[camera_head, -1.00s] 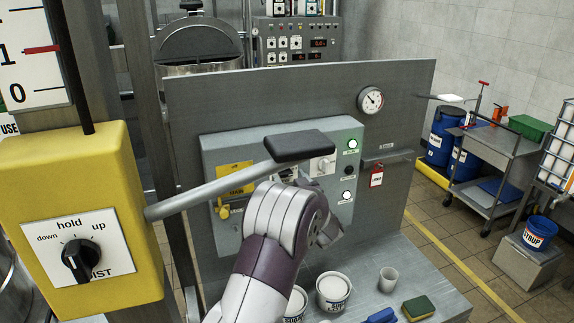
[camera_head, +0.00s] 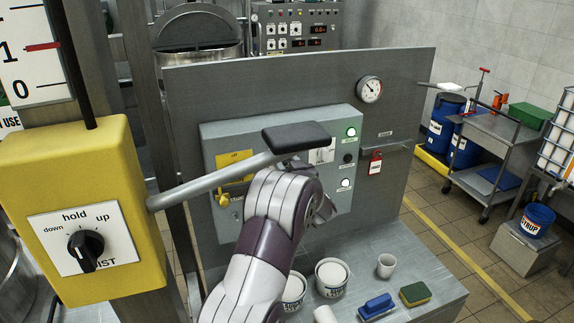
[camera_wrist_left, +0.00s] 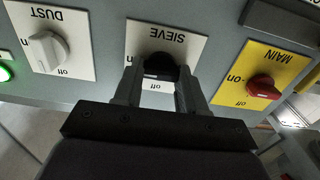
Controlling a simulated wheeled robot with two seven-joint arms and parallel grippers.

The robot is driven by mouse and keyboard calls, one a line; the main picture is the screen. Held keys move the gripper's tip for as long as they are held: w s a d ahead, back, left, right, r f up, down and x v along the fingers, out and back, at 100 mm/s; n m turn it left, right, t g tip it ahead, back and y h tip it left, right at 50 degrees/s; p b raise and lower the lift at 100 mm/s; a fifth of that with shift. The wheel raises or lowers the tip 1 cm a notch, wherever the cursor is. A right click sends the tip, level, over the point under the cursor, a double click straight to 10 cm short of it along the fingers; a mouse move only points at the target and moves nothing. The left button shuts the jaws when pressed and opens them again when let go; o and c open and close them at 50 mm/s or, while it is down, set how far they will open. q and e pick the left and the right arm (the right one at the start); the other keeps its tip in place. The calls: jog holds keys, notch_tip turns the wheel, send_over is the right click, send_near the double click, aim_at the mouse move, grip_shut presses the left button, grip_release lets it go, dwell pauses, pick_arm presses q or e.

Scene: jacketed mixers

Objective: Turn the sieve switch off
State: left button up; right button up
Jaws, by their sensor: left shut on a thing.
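The sieve switch is a black knob (camera_wrist_left: 158,64) on a white plate marked SIEVE (camera_wrist_left: 184,44), upside down in the left wrist view. My left gripper (camera_wrist_left: 158,82) is shut on this knob, one finger on each side. A pale mark shows on the knob's side toward the word "off". The fingers hide part of the plate, so I cannot be sure of the exact setting. In the head view my left arm reaches the grey control box (camera_head: 218,150) and hides the sieve knob. My right gripper is not in view.
The white DUST switch (camera_wrist_left: 46,50) and red MAIN switch (camera_wrist_left: 263,87) flank the sieve switch. A bar with a black pad (camera_head: 297,137) crosses before the box from the yellow hoist box (camera_head: 75,160).

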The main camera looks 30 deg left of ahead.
pick_arm(q)
jog(key=shift+s+a+f+n+b, duration=0.1)
jog(key=shift+f+n+b, duration=0.05)
jog(key=shift+n+b, duration=3.05)
jog(key=shift+w+d+f+n+b, duration=0.1)
jog(key=shift+n+b, duration=2.5)
jog(key=shift+b, duration=1.05)
jog(key=shift+s+a+f+n+b, duration=0.1)
jog(key=shift+f+n+b, duration=0.05)
jog(key=shift+n+b, duration=3.05)
jog(key=shift+b, duration=0.35)
jog(key=o, duration=0.9)
jog(key=shift+o, duration=0.8)
jog(key=shift+s+r, duration=0.1)
jog(key=shift+r, duration=0.05)
